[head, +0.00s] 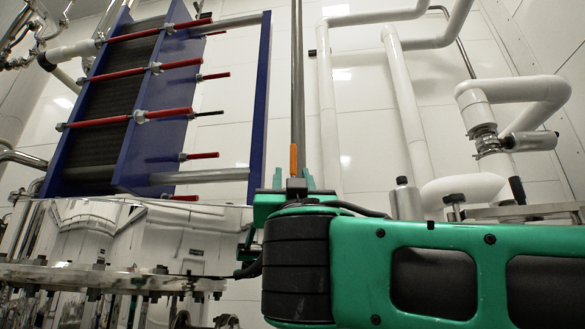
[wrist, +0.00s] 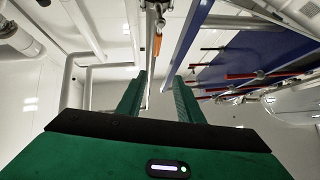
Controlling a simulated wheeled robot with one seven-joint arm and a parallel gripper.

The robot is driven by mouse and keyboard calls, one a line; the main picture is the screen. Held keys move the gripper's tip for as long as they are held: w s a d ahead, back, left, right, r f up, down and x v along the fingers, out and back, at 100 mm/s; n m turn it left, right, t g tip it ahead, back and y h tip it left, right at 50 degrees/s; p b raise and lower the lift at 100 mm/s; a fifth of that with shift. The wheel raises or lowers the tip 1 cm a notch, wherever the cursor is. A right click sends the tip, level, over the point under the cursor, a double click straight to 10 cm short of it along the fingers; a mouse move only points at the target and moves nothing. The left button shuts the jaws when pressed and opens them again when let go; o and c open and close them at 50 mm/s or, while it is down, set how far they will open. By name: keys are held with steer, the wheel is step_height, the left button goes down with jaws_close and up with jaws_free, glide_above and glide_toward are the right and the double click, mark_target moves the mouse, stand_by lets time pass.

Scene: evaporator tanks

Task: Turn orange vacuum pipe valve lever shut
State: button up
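The orange valve lever (head: 293,159) is a small upright strip at the vertical grey pipe (head: 297,90) in the head view. In the wrist view the orange lever (wrist: 157,45) shows beyond the fingertips, beside a metal valve fitting (wrist: 153,14). My green gripper (head: 293,178) is just below the lever in the head view. In the wrist view the two fingers of my gripper (wrist: 160,80) stand apart with nothing between them. The lever lines up with the gap, but seems to lie past the tips. Contact is not visible. My wrist hides the lower pipe in the head view.
A blue plate frame with red rods (head: 130,120) stands left of the pipe. A shiny steel tank (head: 130,235) is below it. White pipes (head: 405,105) run on the tiled wall to the right. Metal fittings (head: 406,201) stand behind my arm.

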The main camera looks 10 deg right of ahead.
steer(key=v, duration=0.6)
steer(key=shift+s+f, duration=0.2)
